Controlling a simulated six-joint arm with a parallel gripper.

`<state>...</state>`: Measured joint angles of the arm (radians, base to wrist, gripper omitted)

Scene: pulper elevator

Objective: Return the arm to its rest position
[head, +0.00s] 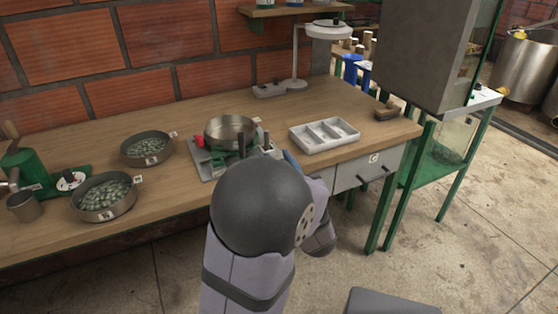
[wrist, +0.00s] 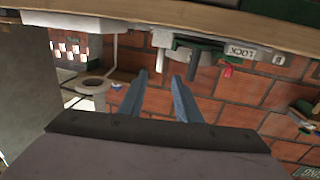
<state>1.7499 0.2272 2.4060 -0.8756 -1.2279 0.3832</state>
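My arm stands in the middle foreground of the head view, its dark rounded joint covering part of the bench's front edge. My gripper (wrist: 161,76) shows in the wrist view as two blue fingers spread apart with nothing between them. In the head view only a bit of blue finger (head: 291,159) shows beside the dark joint, near the bench edge; the rest is hidden. The wrist view is turned over, with the wooden bench (wrist: 130,25) along the top and the brick wall below.
On the bench (head: 95,235) stand a steel pan (head: 230,131) on a device, a three-part white tray (head: 325,135), two bowls of green beans (head: 104,196) (head: 146,148), a green grinder (head: 25,170) and a lamp (head: 328,30). A grey cabinet (head: 425,50) stands right.

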